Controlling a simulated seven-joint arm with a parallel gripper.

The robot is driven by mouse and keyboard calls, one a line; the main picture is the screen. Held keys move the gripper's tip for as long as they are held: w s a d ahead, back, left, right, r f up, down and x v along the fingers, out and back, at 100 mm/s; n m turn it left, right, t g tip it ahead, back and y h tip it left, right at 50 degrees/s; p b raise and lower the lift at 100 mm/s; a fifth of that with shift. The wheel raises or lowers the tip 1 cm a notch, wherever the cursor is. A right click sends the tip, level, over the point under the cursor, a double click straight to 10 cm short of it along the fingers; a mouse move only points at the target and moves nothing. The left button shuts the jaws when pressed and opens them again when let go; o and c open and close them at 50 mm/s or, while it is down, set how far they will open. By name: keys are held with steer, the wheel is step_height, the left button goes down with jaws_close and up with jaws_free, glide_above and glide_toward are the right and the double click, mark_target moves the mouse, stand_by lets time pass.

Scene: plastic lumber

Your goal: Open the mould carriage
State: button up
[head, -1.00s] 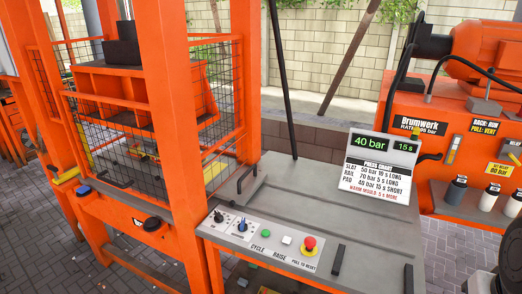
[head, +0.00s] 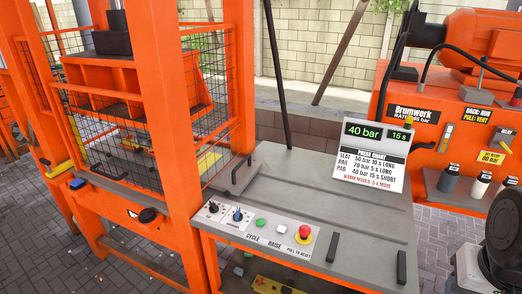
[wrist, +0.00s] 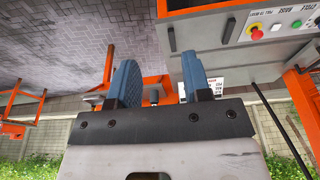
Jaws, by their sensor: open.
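The orange press (head: 178,150) stands at the left of the head view with black mesh around its opening. Behind the mesh, a grey mould (head: 135,150) lies low in the press, partly hidden by mesh and post; I cannot tell how far its carriage is out. An orange platen (head: 95,100) hangs above it with a gap. A dark handle (head: 147,215) and a blue knob (head: 77,183) sit on the front rail. My gripper (wrist: 160,82) shows only in the wrist view, its two blue fingers apart with nothing between them, away from the press.
The grey control bench (head: 310,190) carries a selector, buttons and a red stop button (head: 304,234). A sign reading 40 bar and 15 s (head: 372,155) stands on it. An orange power unit (head: 440,120) and several bottles stand at right. Paving is open at front left.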

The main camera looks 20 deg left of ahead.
steer(key=w+a+r, duration=0.2)
steer(key=w+a, duration=0.4)
steer(key=w, duration=0.4)
steer(key=w+a+r+y, duration=0.1)
steer(key=w+a+r, duration=0.1)
steer(key=w+a, duration=0.5)
steer(key=w+a+r, duration=0.2)
steer(key=w+a, duration=0.2)
steer(key=w, duration=0.8)
steer(key=g+y, duration=0.1)
steer(key=g, duration=0.2)
glide_above(242, 161)
steer(key=d, duration=0.2)
step_height(242, 161, down, 21)
steer(key=shift+a+f, duration=0.15)
steer(key=shift+a, duration=0.05)
steer(key=shift+s+f, duration=0.1)
steer(key=shift+a+f, duration=0.25)
steer(key=shift+f, duration=1)
steer(key=shift+a+f, duration=0.2)
steer(key=shift+f, duration=1.05)
steer(key=shift+a+f, duration=0.25)
steer(key=shift+f, duration=1)
